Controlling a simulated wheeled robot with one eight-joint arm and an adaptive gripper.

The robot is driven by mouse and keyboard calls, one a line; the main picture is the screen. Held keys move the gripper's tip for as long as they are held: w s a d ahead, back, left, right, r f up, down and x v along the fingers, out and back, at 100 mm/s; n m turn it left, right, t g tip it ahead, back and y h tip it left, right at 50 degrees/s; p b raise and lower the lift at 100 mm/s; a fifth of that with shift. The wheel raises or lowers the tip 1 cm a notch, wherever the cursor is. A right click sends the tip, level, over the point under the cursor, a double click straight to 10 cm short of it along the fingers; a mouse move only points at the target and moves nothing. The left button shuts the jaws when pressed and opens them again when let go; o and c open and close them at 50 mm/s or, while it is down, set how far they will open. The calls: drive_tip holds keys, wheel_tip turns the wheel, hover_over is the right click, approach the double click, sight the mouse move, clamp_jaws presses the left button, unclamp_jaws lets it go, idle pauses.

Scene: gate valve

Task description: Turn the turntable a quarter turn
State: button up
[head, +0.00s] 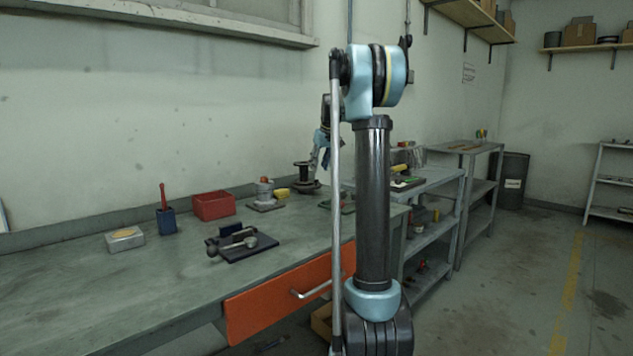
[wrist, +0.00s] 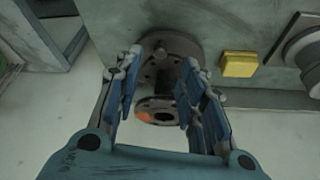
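A dark flanged, spool-like piece (head: 306,178) stands near the back edge of the bench, partly beside my arm in the head view. I take its round base for the turntable, but cannot tell for certain. In the wrist view the flanged piece (wrist: 160,109) shows between my fingers, with a wide drilled disc (wrist: 167,45) beyond it and an orange spot on its near flange's edge. My gripper (wrist: 163,62) is open, one finger on each side of it. I cannot tell whether either finger touches. In the head view my gripper (head: 322,142) is partly hidden by my arm.
A yellow block (wrist: 240,64) and a grey round fitting on a plate (wrist: 309,60) sit close to the right in the wrist view. A red bin (head: 213,205), a blue holder (head: 167,220) and a dark clamp-like fixture (head: 240,244) stand on the bench. The bench's front left is clear.

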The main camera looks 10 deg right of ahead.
drive_tip(key=shift+x, duration=3.55)
drive_tip(key=shift+d, duration=0.1)
clamp_jaws()
